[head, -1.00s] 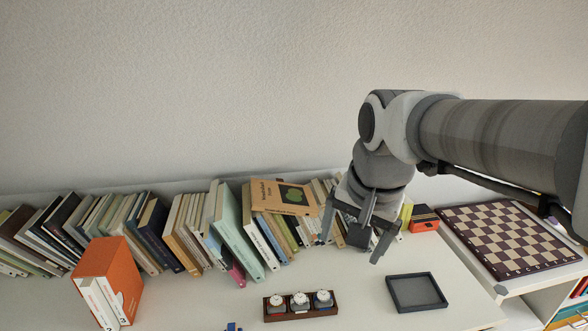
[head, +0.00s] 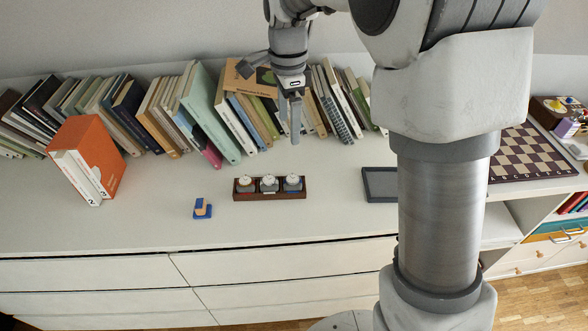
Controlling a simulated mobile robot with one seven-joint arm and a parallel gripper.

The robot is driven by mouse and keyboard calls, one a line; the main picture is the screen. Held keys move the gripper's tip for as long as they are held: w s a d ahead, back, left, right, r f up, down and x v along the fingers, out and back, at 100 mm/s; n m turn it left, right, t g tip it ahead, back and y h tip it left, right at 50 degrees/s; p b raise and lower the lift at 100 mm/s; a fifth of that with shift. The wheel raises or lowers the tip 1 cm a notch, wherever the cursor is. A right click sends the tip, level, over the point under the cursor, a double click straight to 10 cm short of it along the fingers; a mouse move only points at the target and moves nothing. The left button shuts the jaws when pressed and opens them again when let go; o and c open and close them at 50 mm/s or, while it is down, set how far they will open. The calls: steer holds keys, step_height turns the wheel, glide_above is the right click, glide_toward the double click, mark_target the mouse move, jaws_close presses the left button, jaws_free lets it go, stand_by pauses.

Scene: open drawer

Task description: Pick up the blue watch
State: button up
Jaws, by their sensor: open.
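A small blue object with a tan part (head: 202,209) lies on the white cabinet top, left of a dark brown case (head: 269,196). Its shape is too small to tell surely whether it is the blue watch. My gripper (head: 292,122) is open and empty, pointing down above and behind the right part of the case, in front of the books. Its fingers are seen nearly edge-on.
A row of leaning books (head: 215,115) lines the wall, with an orange slipcase (head: 98,150) at left. A dark tray (head: 380,184) is partly hidden by my arm; a chessboard (head: 525,155) lies at right. The front cabinet top is mostly clear.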

steer(key=b, duration=0.3)
glide_above(292, 179)
steer(key=f, duration=1.2)
steer(key=shift+w+a+f, duration=0.1)
steer(key=shift+w+a, duration=0.1)
steer(key=shift+a, duration=0.1)
steer(key=f, duration=0.3)
steer(key=f+b, duration=0.1)
steer(key=f, duration=0.1)
steer(key=shift+s+d+f, duration=0.1)
steer(key=shift+s+d, duration=0.05)
steer(key=shift+d, duration=0.1)
jaws_close()
